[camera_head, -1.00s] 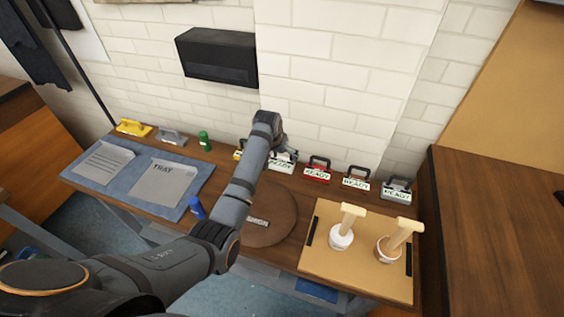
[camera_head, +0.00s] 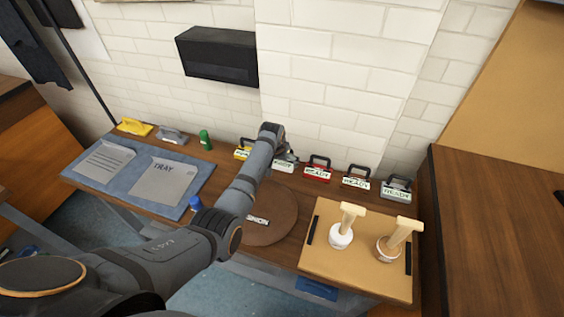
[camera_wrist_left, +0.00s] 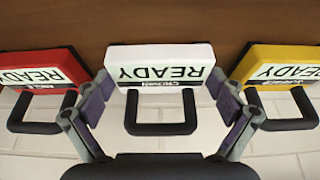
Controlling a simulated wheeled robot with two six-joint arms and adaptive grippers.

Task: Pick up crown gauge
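The crown gauge is a white block with a green-edged READY label and a black loop handle. In the left wrist view the crown gauge (camera_wrist_left: 160,62) is centred, seen upside down. In the head view the crown gauge (camera_head: 284,166) stands at the back of the bench, its upper part hidden by my left gripper (camera_head: 286,152). In the wrist view my left gripper (camera_wrist_left: 165,95) is open, one finger on each side of the gauge and its handle, with gaps visible. My right gripper is not in view.
A red gauge (camera_head: 317,173) and a yellow gauge (camera_head: 243,150) flank the crown gauge closely. White and grey gauges continue to the right. A round wooden disc (camera_head: 272,228) and a tan board (camera_head: 340,272) lie in front. A brick wall (camera_head: 350,60) stands close behind.

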